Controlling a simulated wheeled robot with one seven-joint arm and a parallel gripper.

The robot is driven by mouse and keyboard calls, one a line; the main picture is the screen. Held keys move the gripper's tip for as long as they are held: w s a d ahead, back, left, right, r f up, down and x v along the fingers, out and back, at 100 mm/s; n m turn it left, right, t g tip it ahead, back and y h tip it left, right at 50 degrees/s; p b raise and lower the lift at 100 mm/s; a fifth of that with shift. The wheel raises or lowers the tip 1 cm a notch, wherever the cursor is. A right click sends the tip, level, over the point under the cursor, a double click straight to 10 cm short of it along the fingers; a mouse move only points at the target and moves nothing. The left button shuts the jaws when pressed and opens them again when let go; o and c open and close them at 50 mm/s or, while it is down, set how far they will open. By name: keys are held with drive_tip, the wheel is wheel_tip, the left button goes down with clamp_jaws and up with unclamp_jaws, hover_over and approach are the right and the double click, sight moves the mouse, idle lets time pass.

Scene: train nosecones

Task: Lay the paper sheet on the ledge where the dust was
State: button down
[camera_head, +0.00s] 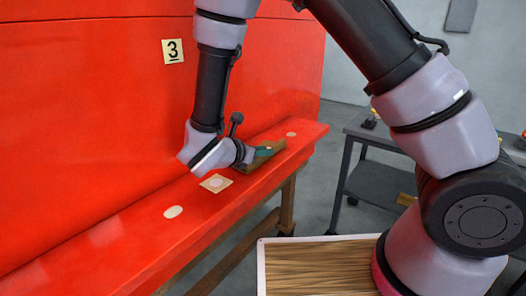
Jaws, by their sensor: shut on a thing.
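The red ledge (110,232) runs along the foot of a big red panel. A small tan square (206,185) with a pale round patch in its middle lies flat on it; I cannot tell whether this is the paper sheet. My gripper (255,157) is low over the ledge, just beyond and right of the square. It is shut on a brown, flat-sided piece (272,150) with a teal part near the fingers. Whether that piece touches the ledge is unclear. The fingertips are small and partly hidden. No loose dust can be made out.
Pale round spots lie on the ledge nearer (173,212) and farther (291,134) along. A card marked 3 (172,51) is on the panel. A white-rimmed tray with a wood-grain inside (320,266) stands in front. A grey cart (380,184) stands at the right.

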drive_tip(key=c, duration=0.8)
unclamp_jaws()
drive_tip(key=shift+f, duration=0.15)
drive_tip(key=shift+s+a+r, duration=0.2)
drive_tip(key=shift+r, duration=0.05)
drive_tip(key=v, duration=1.1)
drive_tip(key=shift+s+a, duration=0.1)
drive_tip(key=shift+s, duration=0.1)
